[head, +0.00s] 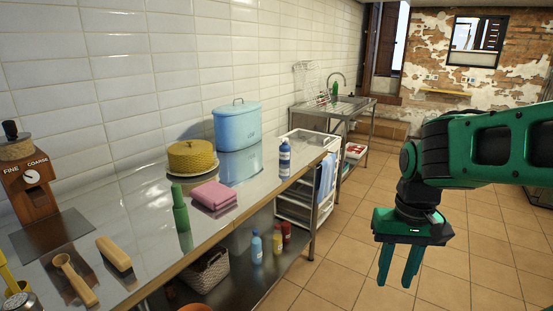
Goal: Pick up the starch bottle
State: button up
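No label marks a starch bottle that I can read. A blue-and-white bottle (284,158) stands upright near the far right end of the metal counter (143,192); it may be the starch bottle. A light blue bottle (256,248) stands on the lower shelf, and a green bottle (180,210) stands on the counter's front part. My gripper (397,279) hangs over the floor to the right of the counter, pointing down. Its two green fingers are apart with nothing between them. It is well clear of all the bottles.
A blue lidded bin (237,127), a yellow round thing (192,156) and folded pink cloths (214,195) are on the counter. A white rack (297,211) adjoins the counter's end. Tiled floor is clear.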

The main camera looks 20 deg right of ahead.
aim_at(285, 149)
jog(key=k, duration=0.55)
jog(key=z, duration=0.45)
jog(key=i, duration=0.5)
jog(key=u, duration=0.05)
jog(key=k, duration=1.1)
jog(key=u, duration=0.7)
jog(key=i, duration=1.55)
jog(key=z, duration=0.65)
jog(key=i, duration=0.85)
jog(key=z, duration=0.75)
